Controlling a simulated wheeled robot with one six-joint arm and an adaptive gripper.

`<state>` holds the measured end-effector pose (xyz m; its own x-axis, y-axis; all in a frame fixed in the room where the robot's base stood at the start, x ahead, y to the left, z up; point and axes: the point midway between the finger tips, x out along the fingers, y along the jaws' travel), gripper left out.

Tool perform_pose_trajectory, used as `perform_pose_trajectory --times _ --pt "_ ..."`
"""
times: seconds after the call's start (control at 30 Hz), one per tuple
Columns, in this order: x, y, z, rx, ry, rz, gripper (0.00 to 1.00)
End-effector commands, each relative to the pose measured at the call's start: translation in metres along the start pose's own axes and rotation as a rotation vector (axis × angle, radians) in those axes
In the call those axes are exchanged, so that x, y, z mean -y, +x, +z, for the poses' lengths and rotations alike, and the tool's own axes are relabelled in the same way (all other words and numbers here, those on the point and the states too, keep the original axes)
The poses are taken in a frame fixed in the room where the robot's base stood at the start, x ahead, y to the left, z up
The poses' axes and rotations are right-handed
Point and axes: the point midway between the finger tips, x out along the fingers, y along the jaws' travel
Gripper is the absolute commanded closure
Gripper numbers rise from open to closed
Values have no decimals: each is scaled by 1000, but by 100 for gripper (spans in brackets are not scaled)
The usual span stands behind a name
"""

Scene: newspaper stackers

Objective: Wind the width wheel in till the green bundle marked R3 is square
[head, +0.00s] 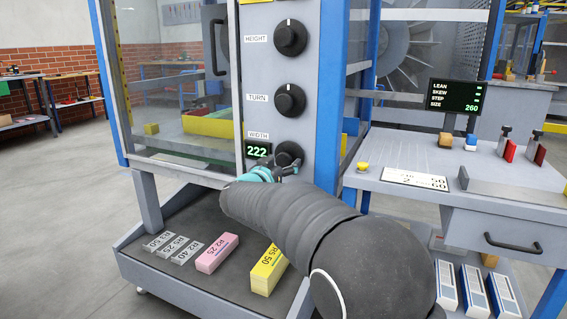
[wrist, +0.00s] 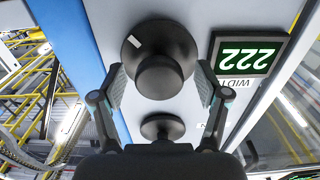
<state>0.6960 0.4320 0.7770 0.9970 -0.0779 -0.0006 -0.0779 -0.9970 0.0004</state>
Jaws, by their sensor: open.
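The width wheel (head: 289,153) is a black knob at the bottom of the column of knobs, beside a green display (head: 258,151) reading 222. In the wrist view the wheel (wrist: 160,58) sits between the two fingers of my gripper (wrist: 160,85), with the display (wrist: 248,55) upside down at right. My gripper (head: 277,171) is open at the wheel; its fingers stand either side of the wheel, and I cannot tell whether they touch it. A green block (head: 206,127) lies behind the stacker's clear panel with yellow beside it. No R3 mark is readable on it.
The turn knob (head: 290,100) and height knob (head: 290,37) are above. A screen (head: 455,96) lists lean, skew, step and size 260. Pink (head: 217,253) and yellow (head: 268,270) bundles lie on the low shelf. A side table (head: 400,190) stands at right.

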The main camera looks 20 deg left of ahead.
Motion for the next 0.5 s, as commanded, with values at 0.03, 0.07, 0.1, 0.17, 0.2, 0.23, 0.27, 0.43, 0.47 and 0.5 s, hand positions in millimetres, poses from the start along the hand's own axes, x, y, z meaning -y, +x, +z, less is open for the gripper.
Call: perform_pose_trajectory --times 0.03,0.07,0.1,0.17,0.2,0.23,0.27,0.43,0.47,0.5 --pt "0 4 0 0 0 1 26" --pt "0 5 0 0 0 1 26" --pt "0 6 0 0 0 1 26" --pt "0 8 0 0 0 1 26" --pt "0 8 0 0 0 1 26" --pt "0 8 0 0 0 1 26" --pt "0 8 0 0 0 1 26" --pt "0 8 0 0 0 0 33" --pt "0 8 0 0 0 0 41" --pt "0 8 0 0 0 0 51"
